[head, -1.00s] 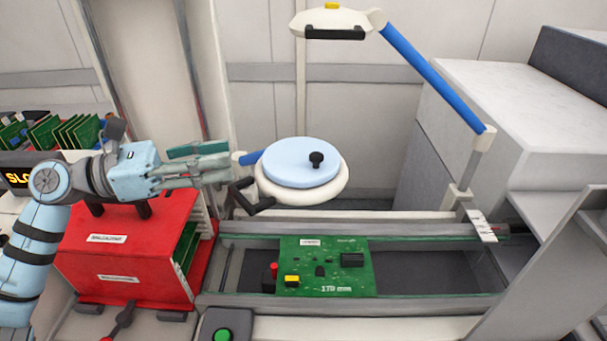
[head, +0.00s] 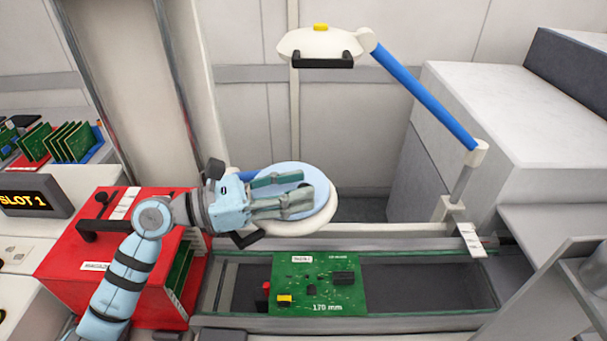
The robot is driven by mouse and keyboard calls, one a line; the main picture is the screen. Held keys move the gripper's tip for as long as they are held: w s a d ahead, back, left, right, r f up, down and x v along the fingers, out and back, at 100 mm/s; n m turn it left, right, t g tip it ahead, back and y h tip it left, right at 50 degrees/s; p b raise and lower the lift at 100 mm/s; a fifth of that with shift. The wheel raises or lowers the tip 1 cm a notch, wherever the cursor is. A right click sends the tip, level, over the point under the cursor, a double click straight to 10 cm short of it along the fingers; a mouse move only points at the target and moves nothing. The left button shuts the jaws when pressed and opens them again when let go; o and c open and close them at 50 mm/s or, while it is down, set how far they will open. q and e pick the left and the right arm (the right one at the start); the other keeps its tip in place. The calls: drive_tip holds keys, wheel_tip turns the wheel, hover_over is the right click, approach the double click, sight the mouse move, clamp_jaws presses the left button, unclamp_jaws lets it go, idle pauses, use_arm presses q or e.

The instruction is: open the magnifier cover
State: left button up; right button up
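The magnifier is a round white head (head: 326,215) with a light-blue disc cover (head: 318,176) lying flat on it, shut. A black handle (head: 247,240) sticks out at its lower left. My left gripper (head: 308,188) reaches in from the left over the cover, its two fingers spread apart. The fingers hide much of the cover's middle. The cover's black knob is mostly hidden at the fingertips, and I cannot tell whether they touch it. My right gripper is out of view.
A green circuit board (head: 318,283) lies on the conveyor rails below the magnifier. A white lamp (head: 325,45) on a blue arm hangs above. A red magazine box (head: 62,262) stands at the left, under my arm. A big grey cabinet fills the right.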

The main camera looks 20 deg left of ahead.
use_arm(q)
drive_tip(key=shift+s, duration=0.25)
drive_tip(key=shift+c, duration=0.6)
drive_tip(key=shift+w, duration=0.1)
clamp_jaws()
drive_tip(key=shift+r, duration=0.1)
